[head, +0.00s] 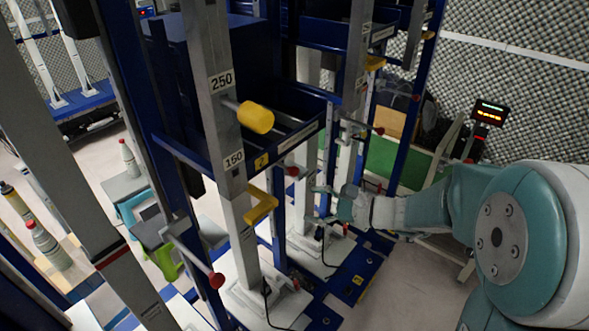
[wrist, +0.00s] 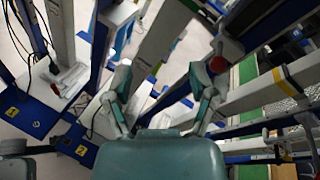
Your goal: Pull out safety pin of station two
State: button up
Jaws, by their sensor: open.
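A yellow cylindrical knob (head: 255,117) on a metal rod sticks out of this post. A yellow hooked piece (head: 262,205) sits lower on it. I cannot tell for certain which part is the safety pin. My gripper (head: 320,205) is open and empty, right of the yellow hook and apparently farther back, near another post. In the wrist view, its spread fingers (wrist: 159,82) have no object between them. A red ball knob (wrist: 217,65) shows close to the right finger.
Blue frames and grey posts crowd the space around my gripper. Red-knobbed levers stick out at the lower left (head: 217,281) and the right (head: 379,131). A lit display (head: 489,112) stands at the right. Open floor shows at the lower right.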

aim_at(298, 174)
jog(key=w+d+f+m+t, duration=0.3)
jog(key=w+d+m+t, duration=0.15)
jog(key=w+m, duration=0.2)
jog(key=shift+t, duration=0.35)
jog(key=x, duration=1.1)
jog(key=shift+w+a, duration=0.2)
jog(key=shift+w, duration=0.2)
jog(key=shift+c, duration=0.3)
grip_shut()
